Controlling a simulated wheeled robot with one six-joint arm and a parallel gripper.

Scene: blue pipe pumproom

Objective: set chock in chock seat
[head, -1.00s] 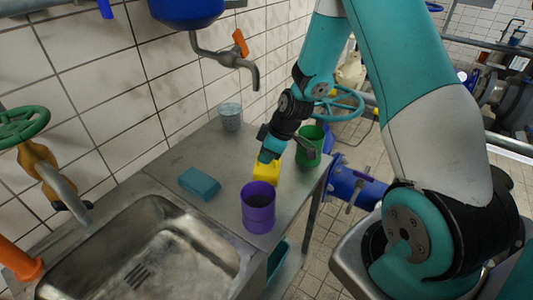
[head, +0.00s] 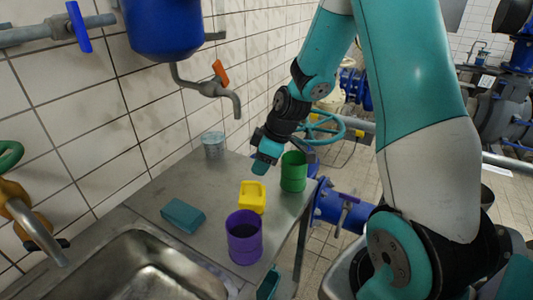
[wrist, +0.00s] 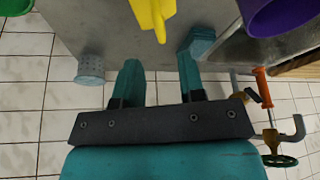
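No object is clearly identifiable as the chock or the chock seat. A yellow piece with an opening in it (head: 252,197) stands on the steel counter (head: 170,187). A flat teal block (head: 183,216) lies left of it. My gripper (head: 262,165) hangs above the counter, behind and apart from the yellow piece. In the wrist view my gripper (wrist: 160,66) is open, with nothing between its two teal fingers. The yellow piece (wrist: 152,15) shows beyond the fingers there, and the teal block (wrist: 201,42) shows past the right fingertip.
A purple cup (head: 244,243) stands at the counter's front, a green cup (head: 293,172) at its right edge and a grey cup (head: 213,145) by the wall. The sink (head: 140,268) is at front left. A tap (head: 225,92) overhangs the back. A blue pipe (head: 340,207) passes right.

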